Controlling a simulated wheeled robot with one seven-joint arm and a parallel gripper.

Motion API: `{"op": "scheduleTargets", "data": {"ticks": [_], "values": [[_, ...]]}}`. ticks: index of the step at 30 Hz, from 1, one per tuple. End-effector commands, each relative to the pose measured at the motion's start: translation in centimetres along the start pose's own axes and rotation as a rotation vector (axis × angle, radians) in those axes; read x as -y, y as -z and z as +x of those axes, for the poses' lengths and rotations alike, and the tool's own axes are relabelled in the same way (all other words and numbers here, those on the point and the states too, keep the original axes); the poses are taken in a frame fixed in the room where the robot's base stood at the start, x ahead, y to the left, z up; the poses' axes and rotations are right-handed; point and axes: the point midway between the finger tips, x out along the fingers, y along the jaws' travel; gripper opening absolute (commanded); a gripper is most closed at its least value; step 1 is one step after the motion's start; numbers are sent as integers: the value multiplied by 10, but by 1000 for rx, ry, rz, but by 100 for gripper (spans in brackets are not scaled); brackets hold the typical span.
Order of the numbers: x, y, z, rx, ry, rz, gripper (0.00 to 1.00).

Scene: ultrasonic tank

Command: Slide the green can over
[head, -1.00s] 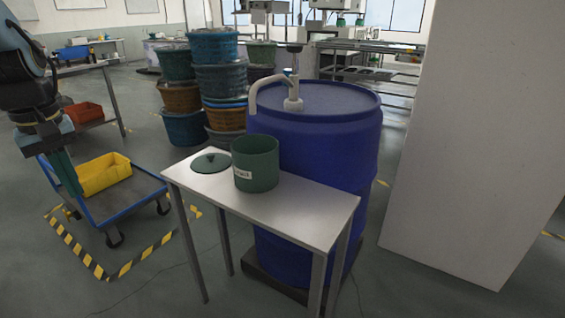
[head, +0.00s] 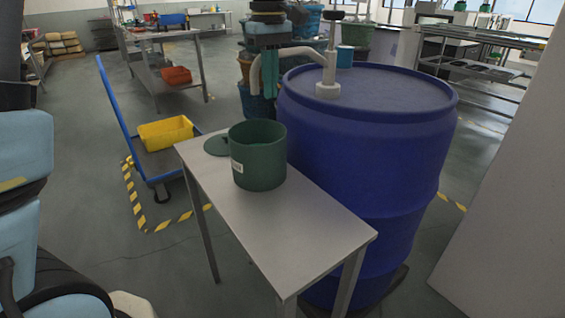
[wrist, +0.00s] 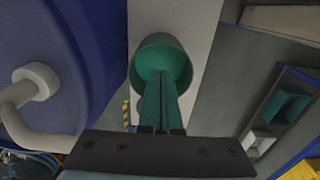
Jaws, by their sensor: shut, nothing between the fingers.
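The green can (head: 258,158) stands upright and open-topped on the small grey table, with a white label on its side. It also shows in the wrist view (wrist: 147,50), where I look down into it. A flat green lid (head: 215,146) lies just left of the can, partly hidden by it. My gripper (head: 269,92) is behind and above the can in the head view, near the drum's pump spout. Its green fingers (wrist: 162,76) are shut and empty, and overlap the can's opening in the wrist view. I cannot tell any contact with the can.
The table (head: 305,232) is bare in front of and right of the can. A large blue drum (head: 370,180) with a white pump (head: 328,80) stands close behind the table. A blue cart with a yellow bin (head: 166,133) is at left. A pale panel (head: 510,230) is at right.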

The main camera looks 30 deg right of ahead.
Motion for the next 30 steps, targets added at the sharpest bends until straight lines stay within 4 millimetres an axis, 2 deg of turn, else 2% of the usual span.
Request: {"op": "scheduleTargets", "data": {"ticks": [5,24,30], "values": [[1,0,21,3,5,0,0],[1,-1,152,3,5,1,0],[1,0,183,2,3,1,0]]}}
